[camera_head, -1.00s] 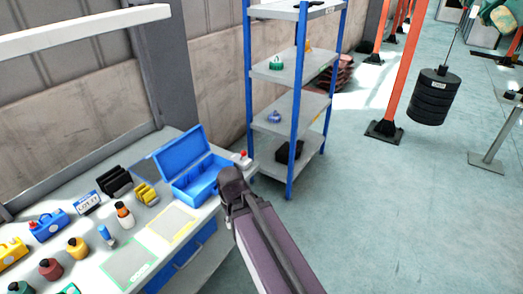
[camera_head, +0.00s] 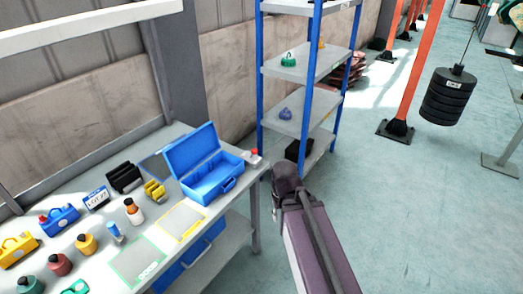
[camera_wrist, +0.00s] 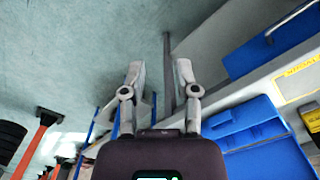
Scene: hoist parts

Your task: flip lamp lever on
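No part is clearly recognisable as the lamp lever. A small white box with a red top (camera_head: 253,157) sits at the bench's right end, beside the open blue toolbox; I cannot tell whether it is the lamp's switch. A long white bar (camera_head: 85,22) crosses the upper left and may be the lamp. My arm reaches up from the bottom of the head view, its end just right of the bench; the fingers are hidden there. In the wrist view, my gripper (camera_wrist: 158,75) has its two fingers apart with nothing between them.
The workbench (camera_head: 165,225) holds the blue toolbox (camera_head: 205,180), several bottles, small cases and outlined mats. A blue-post shelf (camera_head: 305,70) stands behind my arm. Black hanging weights (camera_head: 447,97) and orange posts (camera_head: 403,75) are at the right. Open floor lies right of my arm.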

